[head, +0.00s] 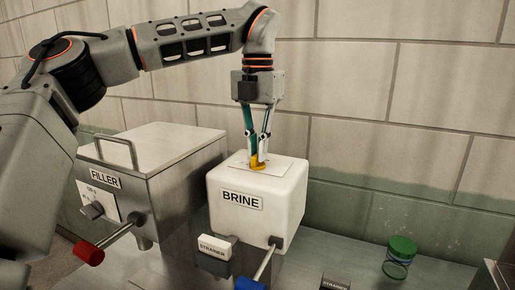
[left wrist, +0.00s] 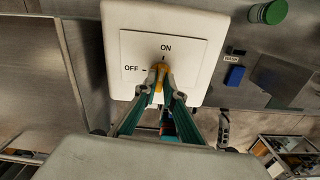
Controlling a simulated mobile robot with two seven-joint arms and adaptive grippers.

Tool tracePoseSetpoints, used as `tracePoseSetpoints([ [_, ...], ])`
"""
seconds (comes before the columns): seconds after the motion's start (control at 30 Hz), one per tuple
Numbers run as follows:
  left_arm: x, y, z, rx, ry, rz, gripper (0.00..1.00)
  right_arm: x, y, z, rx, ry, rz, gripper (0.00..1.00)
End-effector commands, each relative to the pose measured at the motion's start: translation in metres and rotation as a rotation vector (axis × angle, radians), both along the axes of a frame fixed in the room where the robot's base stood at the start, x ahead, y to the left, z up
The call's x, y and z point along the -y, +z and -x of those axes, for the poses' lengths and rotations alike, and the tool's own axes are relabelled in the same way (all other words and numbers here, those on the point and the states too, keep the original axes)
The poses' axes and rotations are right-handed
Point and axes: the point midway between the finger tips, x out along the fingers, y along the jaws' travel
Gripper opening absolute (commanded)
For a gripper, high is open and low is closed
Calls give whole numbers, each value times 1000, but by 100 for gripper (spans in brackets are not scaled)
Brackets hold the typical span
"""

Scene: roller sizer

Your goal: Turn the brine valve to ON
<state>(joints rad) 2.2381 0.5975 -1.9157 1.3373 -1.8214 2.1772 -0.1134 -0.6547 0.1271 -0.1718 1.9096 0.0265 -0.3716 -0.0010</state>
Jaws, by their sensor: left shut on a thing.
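The white brine tank (head: 285,205) carries a BRINE label and has a pale plate on its top. The yellow brine valve handle (head: 258,166) is on that plate. My left gripper (head: 258,157) reaches down from above and is shut on the handle. In the left wrist view, the handle (left wrist: 159,68) sits between the fingers, just below the ON mark (left wrist: 165,48). The OFF mark (left wrist: 131,68) is to its left. The fingers partly cover the handle, so its exact pointing direction is hard to tell. My right gripper is not in view.
A steel FILLER box (head: 165,160) stands to the left, with a dial and a red-ended lever (head: 88,253). A blue-ended lever (head: 250,284) sticks out from the brine tank's front. A green-lidded jar (head: 400,257) stands on the bench at right. A tiled wall is behind.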

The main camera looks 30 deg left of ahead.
Motion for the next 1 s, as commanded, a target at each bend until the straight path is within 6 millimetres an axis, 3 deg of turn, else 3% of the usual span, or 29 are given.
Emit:
tracePoseSetpoints([
  [0.37,0,2,-1,5,-6,0,0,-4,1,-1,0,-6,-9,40],
  [0.4,0,2,-1,5,-6,0,17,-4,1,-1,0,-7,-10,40],
  [0.43,0,2,-1,5,-6,0,24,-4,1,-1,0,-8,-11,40],
  [0.47,0,2,-1,5,-5,0,26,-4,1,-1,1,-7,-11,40],
  [0.83,0,3,0,2,-4,0,26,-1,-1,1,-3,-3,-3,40],
  [1.0,0,23,-1,5,-3,-1,26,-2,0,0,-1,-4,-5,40],
])
